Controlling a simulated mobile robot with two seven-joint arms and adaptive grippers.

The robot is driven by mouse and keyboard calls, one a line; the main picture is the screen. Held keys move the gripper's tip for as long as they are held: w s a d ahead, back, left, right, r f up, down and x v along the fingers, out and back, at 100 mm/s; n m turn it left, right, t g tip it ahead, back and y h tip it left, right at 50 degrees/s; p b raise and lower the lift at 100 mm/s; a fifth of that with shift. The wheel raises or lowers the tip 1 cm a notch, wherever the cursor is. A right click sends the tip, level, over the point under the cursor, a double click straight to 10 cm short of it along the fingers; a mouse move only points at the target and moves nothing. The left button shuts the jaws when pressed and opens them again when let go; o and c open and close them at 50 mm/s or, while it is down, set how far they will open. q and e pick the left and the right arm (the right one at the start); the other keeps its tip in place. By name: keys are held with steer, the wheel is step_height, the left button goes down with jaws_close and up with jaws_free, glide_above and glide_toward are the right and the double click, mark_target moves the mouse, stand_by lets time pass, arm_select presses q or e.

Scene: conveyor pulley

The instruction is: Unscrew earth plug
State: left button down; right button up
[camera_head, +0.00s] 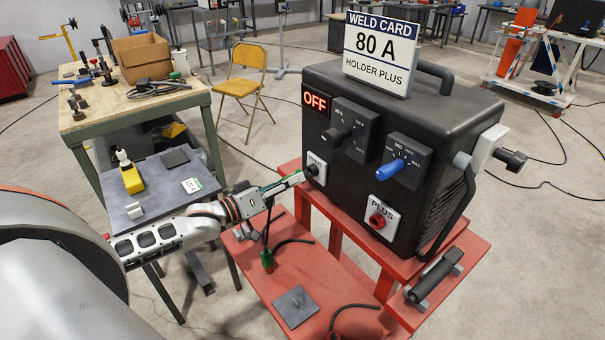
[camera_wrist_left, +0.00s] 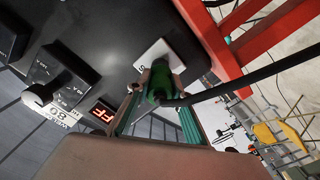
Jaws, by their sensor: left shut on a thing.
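The black welding machine (camera_head: 400,150) stands on a red cart, with its display reading OFF. The green earth plug (camera_wrist_left: 160,82) sits at the white MINUS plate (camera_wrist_left: 153,55), with a black cable leading off to the right in the left wrist view. My left gripper (camera_head: 298,178) reaches the MINUS plate (camera_head: 314,168) from the left. In the left wrist view its fingers (camera_wrist_left: 160,100) are on both sides of the plug, shut on it. The plug's seat in the socket is hidden. The PLUS socket (camera_head: 377,220) is red and shows no plug. My right gripper is not in view.
The red cart (camera_head: 455,262) has a lower shelf with a green-ended cable (camera_head: 267,260) and a grey plate (camera_head: 297,306). A sign (camera_head: 380,52) on the machine reads 80 A, HOLDER PLUS. A large grey cylinder (camera_head: 60,290) fills the lower left. A workbench (camera_head: 135,95) stands behind.

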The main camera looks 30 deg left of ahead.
arm_select(q)
steer(key=shift+s+a, duration=0.15)
steer(key=shift+s, duration=0.25)
steer(key=shift+v, duration=2.8)
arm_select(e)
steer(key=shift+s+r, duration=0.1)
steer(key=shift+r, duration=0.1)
arm_select(q)
steer(key=m, duration=1.1)
steer(key=shift+m, duration=0.4)
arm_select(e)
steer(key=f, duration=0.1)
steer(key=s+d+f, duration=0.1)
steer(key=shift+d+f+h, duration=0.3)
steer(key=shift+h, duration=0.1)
